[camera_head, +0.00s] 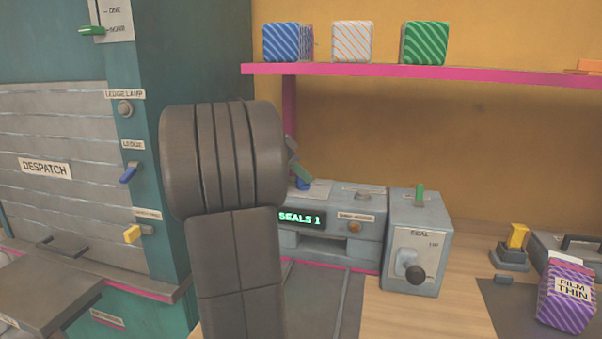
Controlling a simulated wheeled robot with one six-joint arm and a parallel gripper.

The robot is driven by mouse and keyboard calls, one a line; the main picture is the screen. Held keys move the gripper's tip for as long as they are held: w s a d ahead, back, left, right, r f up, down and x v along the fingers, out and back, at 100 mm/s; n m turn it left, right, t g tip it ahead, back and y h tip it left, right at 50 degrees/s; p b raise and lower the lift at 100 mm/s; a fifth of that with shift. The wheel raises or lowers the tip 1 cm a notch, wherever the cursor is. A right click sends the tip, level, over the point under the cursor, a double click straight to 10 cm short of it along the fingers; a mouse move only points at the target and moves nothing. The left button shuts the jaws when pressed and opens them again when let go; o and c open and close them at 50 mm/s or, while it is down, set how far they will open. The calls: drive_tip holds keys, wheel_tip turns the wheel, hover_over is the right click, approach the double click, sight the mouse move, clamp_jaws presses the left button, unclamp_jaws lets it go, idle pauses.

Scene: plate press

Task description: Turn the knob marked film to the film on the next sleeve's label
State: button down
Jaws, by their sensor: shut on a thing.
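My arm covers the left middle of the view. Only a small part of my gripper (300,170) shows past its right edge, at the top left of a grey press unit (370,200). It is shut on a small blue knob (303,184) on that unit's top. The plate by this knob is mostly hidden and I cannot read its marking or setting. A purple striped sleeve (567,312) stands at the lower right, with a label (572,289) reading "FILM THIN".
The unit's display (301,218) reads "SEALS 1". A grey box marked SEAL (418,240) with a black-knobbed lever stands right of it. A pink shelf (430,70) holds blue, orange-striped and green packs. A yellow-handled item (517,238) stands at right. Wood counter between is clear.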

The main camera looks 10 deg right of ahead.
drive_tip(key=c, duration=1.5)
unclamp_jaws()
drive_tip(key=shift+o, duration=0.2)
drive_tip(key=p+v, duration=0.1)
drive_tip(key=v, duration=0.6)
drive_tip(key=shift+s+a+r, duration=0.1)
drive_tip(key=shift+a+r, duration=0.05)
drive_tip(key=shift+a, duration=0.05)
drive_tip(key=b+x, duration=0.1)
drive_tip(key=x, duration=0.6)
drive_tip(key=shift+d+f, duration=0.2)
drive_tip(key=shift+n+t, duration=0.3)
